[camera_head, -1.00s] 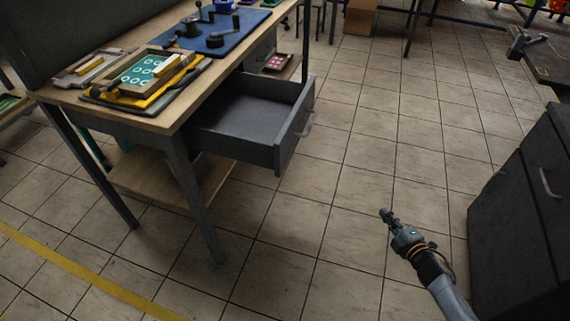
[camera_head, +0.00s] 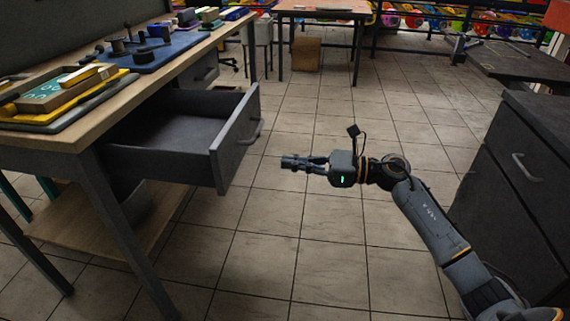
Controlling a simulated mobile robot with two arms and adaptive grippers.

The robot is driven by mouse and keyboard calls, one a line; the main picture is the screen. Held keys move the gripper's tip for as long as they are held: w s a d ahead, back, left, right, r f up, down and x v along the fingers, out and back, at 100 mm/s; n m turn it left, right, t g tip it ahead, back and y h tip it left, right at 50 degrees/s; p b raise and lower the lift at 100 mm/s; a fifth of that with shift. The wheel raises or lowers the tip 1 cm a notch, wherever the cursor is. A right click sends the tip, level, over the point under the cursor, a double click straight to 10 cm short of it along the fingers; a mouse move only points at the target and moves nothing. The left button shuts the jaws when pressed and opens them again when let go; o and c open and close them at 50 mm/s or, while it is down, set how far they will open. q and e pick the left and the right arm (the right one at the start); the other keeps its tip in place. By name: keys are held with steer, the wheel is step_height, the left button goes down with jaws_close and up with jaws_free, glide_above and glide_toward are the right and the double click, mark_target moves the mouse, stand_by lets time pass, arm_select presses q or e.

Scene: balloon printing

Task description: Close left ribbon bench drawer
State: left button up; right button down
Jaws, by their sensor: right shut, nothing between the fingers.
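A grey drawer (camera_head: 219,168) stands pulled out to the right from under the wooden-topped bench (camera_head: 124,98). It looks empty, and a curved handle (camera_head: 252,133) is on its front face. My right gripper (camera_head: 284,162) is shut and empty. It points left toward the drawer front, a short way to the right of it and apart from it in the picture. My left gripper is not in view.
A screen-printing frame (camera_head: 50,94) and a blue mat with tools (camera_head: 150,55) lie on the bench. A second, closed drawer (camera_head: 204,72) is further back. A dark cabinet (camera_head: 520,165) stands at the right. Tiled floor between is clear.

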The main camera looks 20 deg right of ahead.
mark_target(233, 156)
steer(key=x, duration=1)
steer(key=shift+w, duration=0.1)
steer(key=shift+w+a, duration=0.4)
steer(key=shift+a, duration=0.1)
